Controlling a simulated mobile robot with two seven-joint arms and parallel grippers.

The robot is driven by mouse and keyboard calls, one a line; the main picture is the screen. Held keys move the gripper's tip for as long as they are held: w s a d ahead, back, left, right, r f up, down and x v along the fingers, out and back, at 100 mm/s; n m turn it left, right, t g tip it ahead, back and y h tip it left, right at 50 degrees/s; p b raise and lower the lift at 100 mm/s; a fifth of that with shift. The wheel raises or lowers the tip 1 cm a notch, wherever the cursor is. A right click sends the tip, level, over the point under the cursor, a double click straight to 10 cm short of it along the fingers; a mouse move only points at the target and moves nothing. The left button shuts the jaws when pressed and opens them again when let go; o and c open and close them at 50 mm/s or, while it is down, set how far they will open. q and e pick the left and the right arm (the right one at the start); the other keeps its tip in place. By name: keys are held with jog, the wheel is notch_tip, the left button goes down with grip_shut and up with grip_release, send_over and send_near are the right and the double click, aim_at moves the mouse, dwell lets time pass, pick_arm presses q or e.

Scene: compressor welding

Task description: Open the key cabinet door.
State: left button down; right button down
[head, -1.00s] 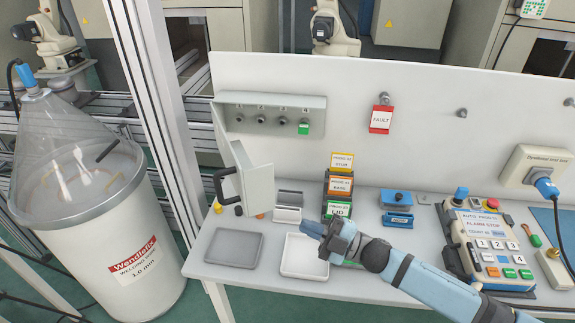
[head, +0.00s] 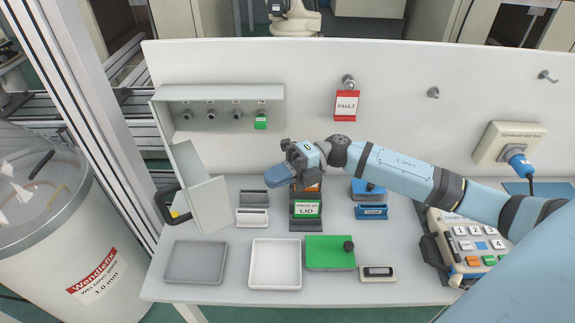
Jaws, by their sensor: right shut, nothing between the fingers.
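The key cabinet (head: 222,95) is a shallow grey box on the white back panel, with a row of hooks inside and a green tag (head: 260,122) on the right one. Its door (head: 208,206) stands open at the left, swung out towards me over the table. The dark handle (head: 165,206) is on the door's left-facing side. My right gripper (head: 274,178) is shut and empty, to the right of the door and apart from it, below the cabinet and above the labelled blocks. My left gripper is out of view.
A grey tray (head: 196,261) and a white tray (head: 275,263) lie at the table's front. A green plate with a black knob (head: 330,252) is right of them. A red FAULT tag (head: 346,106) hangs on the panel. A control box (head: 472,246) stands at right.

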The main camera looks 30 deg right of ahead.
jog(key=a+p, duration=0.2)
jog(key=a, duration=0.6)
jog(key=shift+w, duration=0.25)
jog(key=shift+a, duration=0.1)
